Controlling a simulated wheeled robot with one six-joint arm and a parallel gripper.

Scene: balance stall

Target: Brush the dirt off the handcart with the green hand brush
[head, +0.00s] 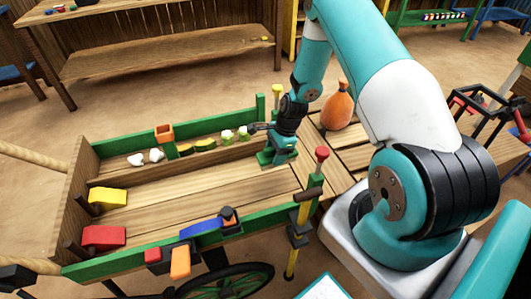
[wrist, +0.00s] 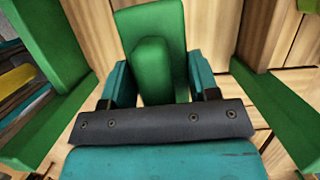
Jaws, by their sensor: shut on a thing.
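The handcart (head: 190,188) is a wooden bed with green side rails, in the middle of the head view. My gripper (head: 277,156) is at the right end of the bed, pointing down, close to the boards. It is shut on the green hand brush (wrist: 155,55), whose block stands between the teal fingers in the wrist view. In the head view a little of the green brush (head: 264,157) shows under the gripper. Its bristles are hidden, and I cannot tell whether they touch the boards. I cannot make out clear dirt on the bed.
White lumps (head: 148,157), an orange box (head: 165,132) and several small green items line the far rail. A yellow block (head: 108,197) and a red block (head: 104,237) lie at the left end. An orange bottle (head: 338,108) stands right of my gripper. The bed's middle is clear.

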